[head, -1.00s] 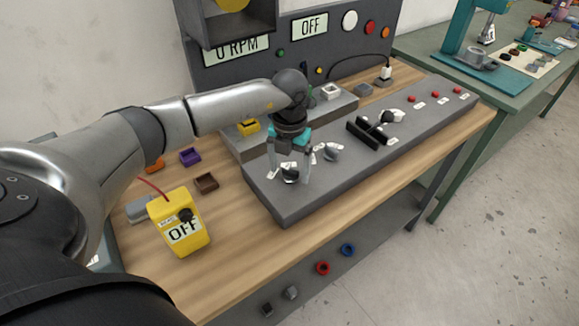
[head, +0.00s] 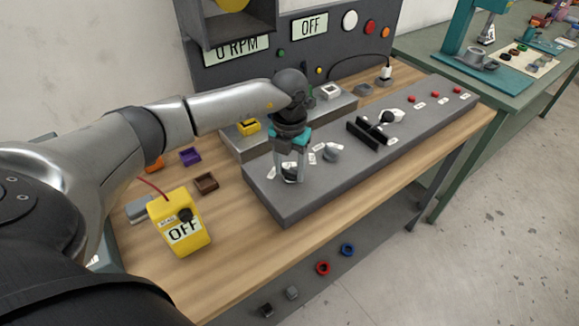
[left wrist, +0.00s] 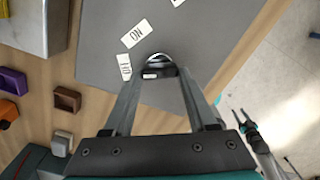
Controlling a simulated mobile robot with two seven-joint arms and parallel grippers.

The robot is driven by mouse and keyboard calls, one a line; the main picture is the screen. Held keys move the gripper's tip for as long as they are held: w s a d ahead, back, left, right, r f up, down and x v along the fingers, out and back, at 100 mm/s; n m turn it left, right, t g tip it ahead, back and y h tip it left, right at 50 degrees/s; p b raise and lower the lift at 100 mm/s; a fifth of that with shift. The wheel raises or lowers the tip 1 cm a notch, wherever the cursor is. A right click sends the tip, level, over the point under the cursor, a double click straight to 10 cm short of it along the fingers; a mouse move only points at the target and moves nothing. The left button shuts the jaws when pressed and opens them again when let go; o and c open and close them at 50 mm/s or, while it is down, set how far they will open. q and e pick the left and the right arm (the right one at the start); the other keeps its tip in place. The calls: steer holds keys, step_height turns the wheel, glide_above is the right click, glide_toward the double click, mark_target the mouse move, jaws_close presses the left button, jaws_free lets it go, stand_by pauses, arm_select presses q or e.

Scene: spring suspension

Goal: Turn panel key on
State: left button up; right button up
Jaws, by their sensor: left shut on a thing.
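The panel key (head: 291,178) is a small dark and silver knob at the near left end of the grey sloping panel (head: 290,208). My left gripper (head: 289,180) points down over it, its two fingers shut on its sides. In the left wrist view the key (left wrist: 159,64) sits between the fingertips (left wrist: 158,73), partly hidden by them. A white "ON" label (left wrist: 136,33) and another white label (left wrist: 124,67) lie beside it. My right gripper (left wrist: 240,116) shows small at the right of the left wrist view, its fingers apart and empty.
The upright display (head: 310,27) reads "OFF", and another (head: 237,48) reads "0 RPM". A yellow box (head: 180,225) marked "OFF" stands on the wooden bench (head: 240,255). Other knobs, a black lever block (head: 368,133) and red buttons line the panel to the right.

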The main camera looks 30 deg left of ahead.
mark_target(288, 169)
arm_select(q)
steer(key=m, duration=0.2)
steer(key=m+b, duration=0.1)
steer(key=m, duration=0.1)
steer(key=m+b, duration=0.1)
steer(key=m, duration=0.1)
steer(key=shift+a+m, duration=0.25)
steer(key=shift+m, duration=0.05)
steer(key=m+b, duration=0.1)
steer(key=m, duration=0.4)
steer(key=shift+w, duration=0.15)
steer(key=shift+r+m+b, duration=0.1)
steer(key=shift+m+b, duration=0.2)
steer(key=o, duration=1.4)
steer(key=shift+c, duration=0.2)
step_height(288, 169, up, 15)
steer(key=p, duration=0.1)
